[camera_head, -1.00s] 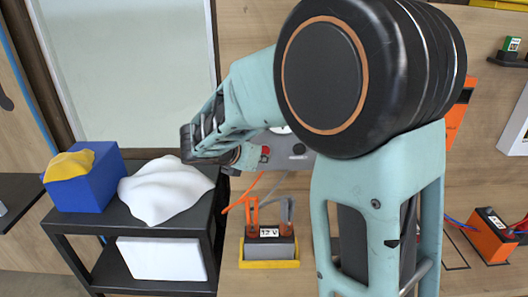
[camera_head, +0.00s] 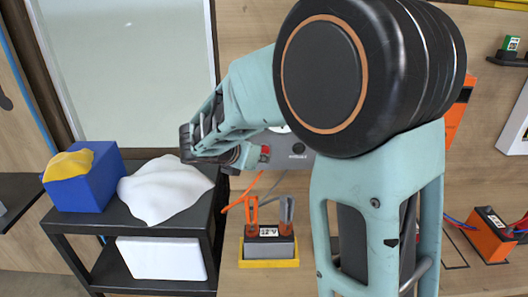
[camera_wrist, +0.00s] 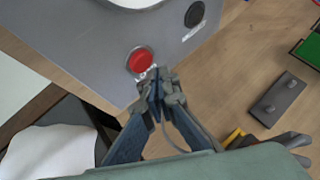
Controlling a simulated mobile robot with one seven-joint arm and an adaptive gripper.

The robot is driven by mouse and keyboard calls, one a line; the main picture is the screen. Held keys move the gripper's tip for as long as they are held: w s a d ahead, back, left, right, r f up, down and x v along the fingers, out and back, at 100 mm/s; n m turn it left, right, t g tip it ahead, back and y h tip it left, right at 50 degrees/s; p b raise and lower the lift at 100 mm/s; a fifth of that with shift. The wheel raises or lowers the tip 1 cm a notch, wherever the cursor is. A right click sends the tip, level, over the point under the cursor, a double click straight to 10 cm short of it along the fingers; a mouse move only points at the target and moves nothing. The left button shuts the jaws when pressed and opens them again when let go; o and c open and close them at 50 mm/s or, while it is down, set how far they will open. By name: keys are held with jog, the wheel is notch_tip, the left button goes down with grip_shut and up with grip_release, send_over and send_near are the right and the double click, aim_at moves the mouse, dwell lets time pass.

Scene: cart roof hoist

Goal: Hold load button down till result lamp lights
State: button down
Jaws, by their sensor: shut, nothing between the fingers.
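The grey tester box (camera_wrist: 85,42) carries a round red button (camera_wrist: 140,60), with a small unreadable label beside it. A dark round piece (camera_wrist: 194,13) on the same face is not lit; I cannot tell whether it is the result lamp. My gripper (camera_wrist: 157,78) is shut and empty, its tips just below and right of the red button in the wrist view. I cannot tell whether they touch the panel. In the head view my gripper (camera_head: 248,156) is at the left of the tester (camera_head: 322,166), close to the red button (camera_head: 265,152). My arm hides much of the tester.
A 12 V battery (camera_head: 268,247) with an orange and a grey clamp stands on a yellow tray (camera_head: 268,264) below. A black cart (camera_head: 160,235) at the left bears a blue box (camera_head: 90,188) and a white cloth (camera_head: 165,190). An orange unit (camera_head: 488,238) is at right.

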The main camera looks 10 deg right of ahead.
jog(key=shift+w, duration=0.1)
jog(key=shift+w+d, duration=0.1)
jog(key=shift+w, duration=0.25)
jog(key=shift+w, duration=0.4)
dwell(0.7)
jog(key=shift+s, duration=0.1)
dwell(5.8)
jog(key=shift+s, duration=0.75)
